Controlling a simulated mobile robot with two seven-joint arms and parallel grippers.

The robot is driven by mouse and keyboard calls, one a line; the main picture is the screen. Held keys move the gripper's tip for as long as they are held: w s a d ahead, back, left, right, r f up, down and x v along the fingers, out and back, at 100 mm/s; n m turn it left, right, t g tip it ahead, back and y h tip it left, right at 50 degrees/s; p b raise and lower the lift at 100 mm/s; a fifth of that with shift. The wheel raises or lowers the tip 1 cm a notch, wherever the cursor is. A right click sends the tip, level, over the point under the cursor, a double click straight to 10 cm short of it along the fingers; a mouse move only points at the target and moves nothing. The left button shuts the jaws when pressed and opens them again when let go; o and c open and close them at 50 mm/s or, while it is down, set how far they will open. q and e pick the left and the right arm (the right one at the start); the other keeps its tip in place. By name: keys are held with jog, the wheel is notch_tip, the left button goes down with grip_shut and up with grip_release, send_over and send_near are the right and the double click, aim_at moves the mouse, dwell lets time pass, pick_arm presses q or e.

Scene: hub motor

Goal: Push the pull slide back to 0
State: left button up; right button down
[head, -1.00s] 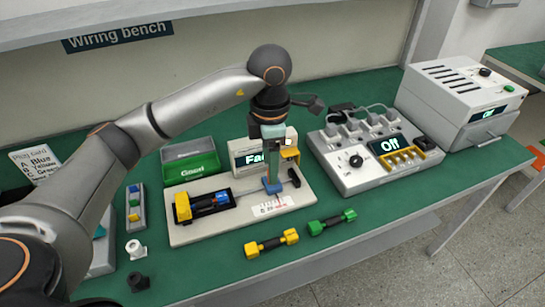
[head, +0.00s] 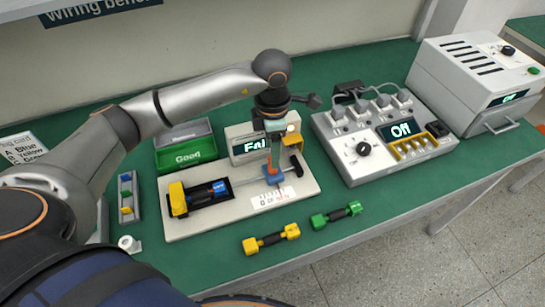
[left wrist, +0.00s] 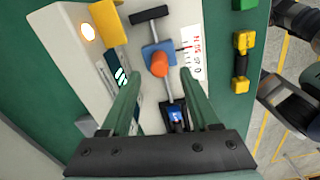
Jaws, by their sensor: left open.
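The pull slide is a blue block (head: 273,179) with an orange knob on a metal rod. A black T-handle (head: 295,166) is at the rod's right end. In the left wrist view the blue block (left wrist: 152,53) and orange knob (left wrist: 160,65) lie between and beyond the fingers. The printed scale (head: 271,197) is beside the rod; the block is near its red-marked end, away from 0. My left gripper (head: 275,157) is over the slide, pointing down. It is open in the left wrist view (left wrist: 162,82), its fingers on either side of the rod. Contact cannot be told.
A yellow, black and blue connector (head: 198,194) sits in the fixture (head: 228,213). A display (head: 249,147) reading "Fail" and a green "Good" bin (head: 186,158) stand behind. A yellow (head: 271,239) and a green connector (head: 336,215) lie in front. A control box (head: 364,170) reads "Off".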

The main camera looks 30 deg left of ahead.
pick_arm(q)
jog(key=shift+f, duration=2.3)
grip_shut()
jog(key=shift+a, duration=0.1)
